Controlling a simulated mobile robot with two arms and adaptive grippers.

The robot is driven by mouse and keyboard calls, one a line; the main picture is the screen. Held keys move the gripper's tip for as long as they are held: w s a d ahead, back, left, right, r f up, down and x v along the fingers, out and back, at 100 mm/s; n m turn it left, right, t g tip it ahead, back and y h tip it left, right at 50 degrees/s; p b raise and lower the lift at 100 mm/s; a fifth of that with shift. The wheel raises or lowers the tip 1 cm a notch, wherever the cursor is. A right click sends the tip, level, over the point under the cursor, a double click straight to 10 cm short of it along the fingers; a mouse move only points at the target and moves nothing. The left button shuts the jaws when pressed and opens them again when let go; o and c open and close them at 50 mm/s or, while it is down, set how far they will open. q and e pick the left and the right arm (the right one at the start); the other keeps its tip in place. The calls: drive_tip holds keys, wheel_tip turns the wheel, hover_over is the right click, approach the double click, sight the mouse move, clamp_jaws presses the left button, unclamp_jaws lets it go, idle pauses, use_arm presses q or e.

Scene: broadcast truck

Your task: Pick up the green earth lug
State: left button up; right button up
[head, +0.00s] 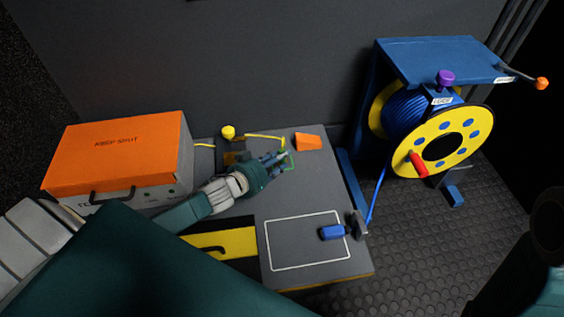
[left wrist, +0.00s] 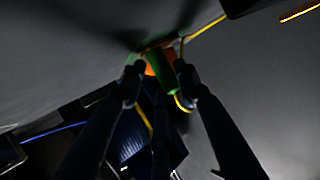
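The green earth lug (left wrist: 164,78) is a small green piece in the left wrist view, with a yellow cable beside it. It lies between the two fingertips of my left gripper (left wrist: 160,80). The fingers stand apart on either side of it; the right finger looks close to or touching it, and a gap shows at the left. In the head view my left gripper (head: 283,160) is low over a green outlined square at the back of the grey bench (head: 248,207). There the lug is mostly hidden by the fingers.
An orange-topped box (head: 115,150) stands at the bench's left. An orange block (head: 308,142) and a yellow knob (head: 228,132) are near the gripper. A yellow cable reel (head: 440,145) stands to the right.

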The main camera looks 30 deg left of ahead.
use_arm(q)
drive_tip(key=shift+w+f, duration=0.1)
drive_tip(key=shift+w, duration=0.2)
drive_tip(key=shift+c, duration=0.3)
clamp_jaws()
drive_tip(key=shift+d, duration=0.1)
